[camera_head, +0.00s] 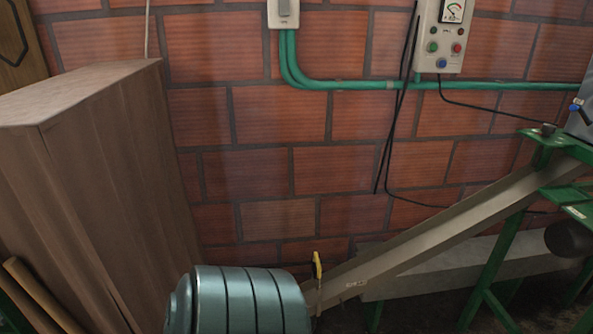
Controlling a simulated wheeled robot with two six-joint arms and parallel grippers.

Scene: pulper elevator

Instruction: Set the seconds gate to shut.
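Neither of my grippers shows in the head view. A small yellow handle (316,265) stands nearly upright at the low end of a sloping metal chute (440,228). A small label (355,284) is on the chute beside it, too small to read. At the right edge, a blue knob (575,107) sits on a grey machine part (583,118), which is cut off by the frame. I cannot tell which of these belongs to the seconds gate, or whether that gate is open or shut.
A teal ribbed barrel (250,300) stands at the bottom, close to the chute's low end. A tall wooden cabinet (110,190) fills the left. A green frame (497,265) supports the chute at right. A control box (443,35) and a switch (284,13) hang on the brick wall.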

